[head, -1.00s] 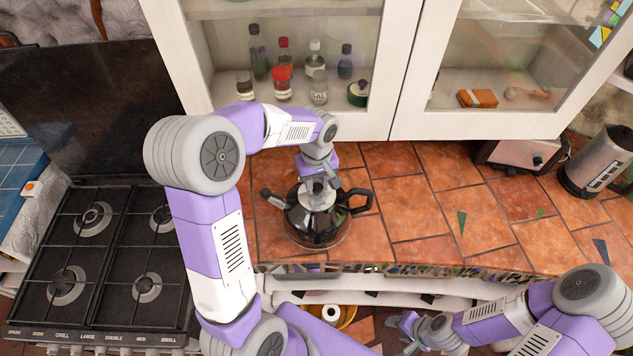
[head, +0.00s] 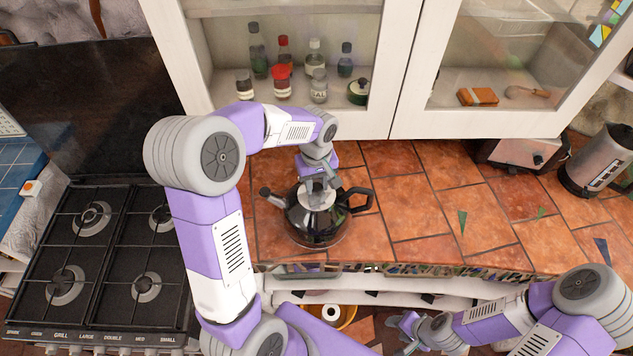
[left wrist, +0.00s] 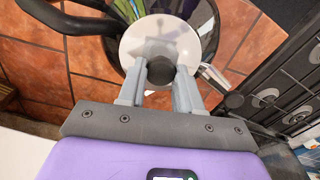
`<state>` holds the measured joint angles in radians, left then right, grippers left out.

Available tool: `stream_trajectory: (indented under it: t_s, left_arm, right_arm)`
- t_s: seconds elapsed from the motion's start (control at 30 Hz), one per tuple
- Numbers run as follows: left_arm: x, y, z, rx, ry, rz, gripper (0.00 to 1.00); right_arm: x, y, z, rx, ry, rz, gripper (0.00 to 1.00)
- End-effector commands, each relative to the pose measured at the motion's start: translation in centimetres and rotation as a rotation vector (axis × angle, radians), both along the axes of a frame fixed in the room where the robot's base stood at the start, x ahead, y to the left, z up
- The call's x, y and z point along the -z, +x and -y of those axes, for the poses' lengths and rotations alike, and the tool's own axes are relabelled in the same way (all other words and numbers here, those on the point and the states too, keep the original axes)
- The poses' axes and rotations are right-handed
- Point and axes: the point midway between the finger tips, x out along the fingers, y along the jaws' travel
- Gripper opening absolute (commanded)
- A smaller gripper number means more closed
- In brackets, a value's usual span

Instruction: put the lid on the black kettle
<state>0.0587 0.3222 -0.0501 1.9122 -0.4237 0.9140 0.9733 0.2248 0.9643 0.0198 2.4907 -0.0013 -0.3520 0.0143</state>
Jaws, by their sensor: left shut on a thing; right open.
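The black kettle (head: 318,229) stands upright on the tiled counter, its spout to the left and its handle to the right in the head view. It also shows in the left wrist view (left wrist: 120,48). The pale round lid (left wrist: 188,30) is over the top of the kettle. My left gripper (left wrist: 160,78) is shut on the lid's dark knob (left wrist: 160,70). In the head view the lid (head: 318,201) looks level at the kettle's mouth; I cannot tell whether it is fully seated. My right gripper (head: 405,330) is open and empty, low in front of the counter.
A gas hob (head: 105,255) is at the left. A glass-fronted cabinet (head: 395,110) with jars and bottles hangs behind the kettle. A toaster (head: 520,155) and a steel electric kettle (head: 602,165) stand at the right. The tiled counter (head: 430,205) right of the black kettle is mostly clear.

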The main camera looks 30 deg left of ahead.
Motion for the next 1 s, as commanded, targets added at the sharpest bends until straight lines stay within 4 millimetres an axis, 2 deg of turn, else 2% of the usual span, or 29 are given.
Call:
stream_trajectory:
  t_s: [0.97, 1.0]
  left_arm:
    - [0.48, -0.01, 0.01, 0.000, 0.000, 0.000, 0.02]
    - [0.48, -0.01, 0.01, 0.000, 0.000, 0.000, 0.39]
  right_arm:
    - [0.48, 0.00, 0.00, 0.000, 0.000, 0.000, 0.48]
    - [0.48, 0.00, -0.01, 0.000, 0.000, 0.000, 0.48]
